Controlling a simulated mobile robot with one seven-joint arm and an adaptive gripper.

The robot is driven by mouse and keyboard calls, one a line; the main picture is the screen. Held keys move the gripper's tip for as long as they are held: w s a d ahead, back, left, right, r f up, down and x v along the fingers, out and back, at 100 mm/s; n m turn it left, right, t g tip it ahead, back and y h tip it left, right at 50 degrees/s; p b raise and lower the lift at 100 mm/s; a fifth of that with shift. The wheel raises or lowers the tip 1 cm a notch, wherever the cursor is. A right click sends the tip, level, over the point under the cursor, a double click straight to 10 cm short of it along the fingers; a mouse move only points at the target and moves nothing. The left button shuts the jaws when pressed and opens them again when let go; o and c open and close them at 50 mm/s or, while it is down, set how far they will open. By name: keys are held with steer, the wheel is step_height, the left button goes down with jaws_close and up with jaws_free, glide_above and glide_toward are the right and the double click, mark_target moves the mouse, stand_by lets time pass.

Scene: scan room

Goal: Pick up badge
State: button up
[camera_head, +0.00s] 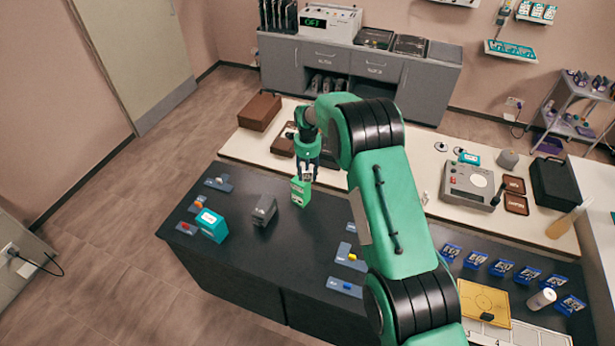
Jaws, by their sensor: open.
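I cannot tell for sure which thing is the badge. My gripper (307,174) points down over the dark table, with its fingers at the top of a small green block-like thing (300,192). Whether the fingers touch it is too small to tell. A row of several blue cards on stands (501,267) is at the right end of the dark surface, apart from my gripper. A small teal card-like thing (468,157) lies on the white counter. My arm hides part of the table.
On the dark table (228,262) stand a grey box (264,210) and a teal box (209,225), left of my gripper. Small grey holders (345,287) lie near the edges. The white counter (427,185) behind bears a brown box (260,112) and a grey device (468,184).

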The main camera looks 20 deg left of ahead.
mark_target(307, 177)
steer(key=shift+f, duration=1.3)
jaws_close()
